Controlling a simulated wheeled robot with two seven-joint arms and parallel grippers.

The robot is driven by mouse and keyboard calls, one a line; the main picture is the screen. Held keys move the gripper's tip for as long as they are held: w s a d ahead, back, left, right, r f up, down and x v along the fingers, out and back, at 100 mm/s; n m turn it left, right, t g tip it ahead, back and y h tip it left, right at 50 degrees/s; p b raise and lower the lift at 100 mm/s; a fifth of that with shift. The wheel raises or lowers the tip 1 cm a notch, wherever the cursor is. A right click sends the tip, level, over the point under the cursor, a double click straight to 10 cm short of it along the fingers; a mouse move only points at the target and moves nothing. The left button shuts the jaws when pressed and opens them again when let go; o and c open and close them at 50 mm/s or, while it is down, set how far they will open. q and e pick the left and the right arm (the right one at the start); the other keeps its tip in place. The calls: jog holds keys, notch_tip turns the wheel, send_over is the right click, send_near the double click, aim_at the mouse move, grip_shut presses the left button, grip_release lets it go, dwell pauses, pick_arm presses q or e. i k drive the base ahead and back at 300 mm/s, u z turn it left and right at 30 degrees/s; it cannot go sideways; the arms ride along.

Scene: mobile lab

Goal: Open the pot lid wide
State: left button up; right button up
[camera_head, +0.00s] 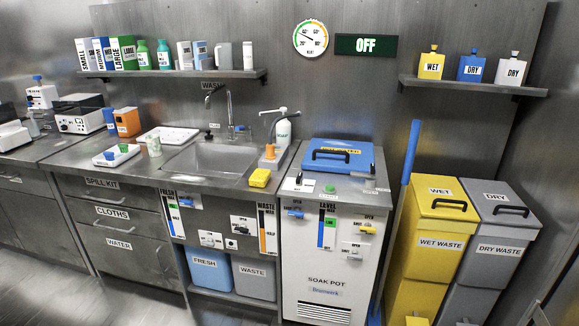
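The soak pot (325,285) is a white cabinet labelled SOAK POT, right of the sink counter. Its blue lid (365,163) lies flat on the back of the top and looks shut. A black handle (331,153) runs across the lid's left part. A yellow label sits near the lid's back edge, too small to read surely. A green button (329,188) and a small dark fitting (298,178) are on the top in front of the lid. Neither of my grippers is in view.
A yellow wet waste bin (440,245) and a grey dry waste bin (498,250) stand to the right. A blue pole (411,150) rises between pot and bins. A soap bottle (283,130) and yellow sponge (260,178) are left of the pot. Floor shows at lower left.

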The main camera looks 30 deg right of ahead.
aim_at(339, 157)
jog(key=z, duration=0.7)
jog(key=i, duration=0.5)
jog(key=z, duration=0.35)
